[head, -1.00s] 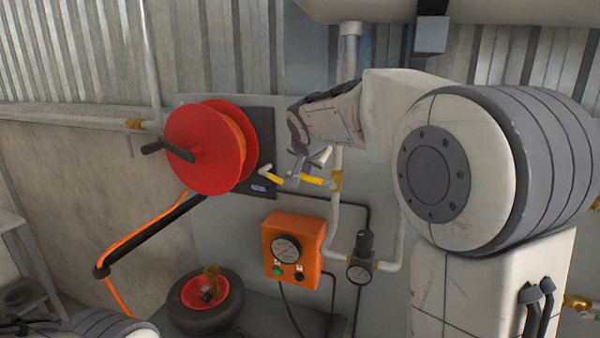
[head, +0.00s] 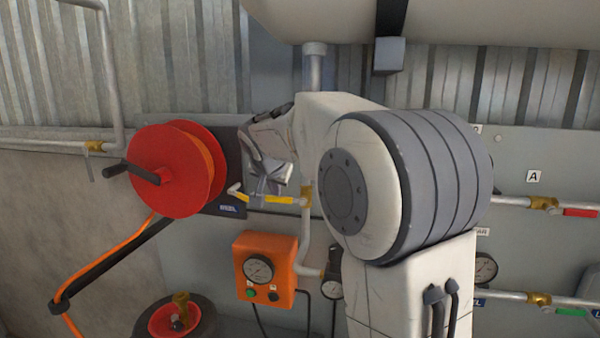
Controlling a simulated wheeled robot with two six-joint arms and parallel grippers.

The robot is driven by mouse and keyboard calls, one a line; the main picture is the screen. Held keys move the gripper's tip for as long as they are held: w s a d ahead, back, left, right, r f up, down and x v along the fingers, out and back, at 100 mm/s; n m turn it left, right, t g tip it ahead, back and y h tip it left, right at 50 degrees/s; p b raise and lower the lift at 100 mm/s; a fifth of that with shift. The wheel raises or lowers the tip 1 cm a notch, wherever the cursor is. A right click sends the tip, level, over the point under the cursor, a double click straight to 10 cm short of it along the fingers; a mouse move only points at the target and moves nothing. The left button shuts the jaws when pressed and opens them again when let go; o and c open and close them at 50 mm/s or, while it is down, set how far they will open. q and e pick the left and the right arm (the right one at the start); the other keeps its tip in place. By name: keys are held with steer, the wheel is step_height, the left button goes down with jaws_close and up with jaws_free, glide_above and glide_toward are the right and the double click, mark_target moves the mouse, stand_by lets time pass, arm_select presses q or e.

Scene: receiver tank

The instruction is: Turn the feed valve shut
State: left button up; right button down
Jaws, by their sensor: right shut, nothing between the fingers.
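A valve with a yellow lever (head: 285,199) sits on the vertical pipe under the tank; its brass body (head: 306,196) is at the lever's right end. The lever lies nearly level, across the pipe, with its bent tip to the left. I cannot read a label naming it the feed valve. My right gripper (head: 265,192) is shut and empty, overlapping the middle of the lever in the head view. Whether it touches the lever is unclear. My right arm hides the wall and piping to the right of the valve. My left gripper is out of view.
A red hose reel (head: 170,170) stands close to the left of the lever. An orange gauge box (head: 265,268) is below it. The tank (head: 430,22) hangs above. To the right are valves with red (head: 580,212) and green (head: 571,311) handles.

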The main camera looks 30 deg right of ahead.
steer(key=s+a+r, duration=0.3)
steer(key=r, duration=0.3)
steer(key=s+a+r, duration=0.2)
steer(key=r, duration=0.3)
steer(key=s+a+f+n+g+y, duration=0.15)
steer(key=s+a+f+n, duration=0.25)
steer(key=a+f, duration=0.4)
steer(key=s+a+f+n+g+y, duration=0.1)
steer(key=s+a+f+n+y, duration=0.3)
steer(key=a+f, duration=0.4)
steer(key=s+a+f+n+g, duration=0.2)
steer(key=s+f, duration=0.5)
steer(key=s, duration=0.4)
steer(key=s+a+f+n+g, duration=0.3)
steer(key=s+f+n, duration=0.4)
steer(key=s, duration=0.4)
steer(key=shift+s+a+f+n, duration=0.3)
steer(key=shift+s+a+f, duration=0.1)
steer(key=shift+a+f, duration=0.25)
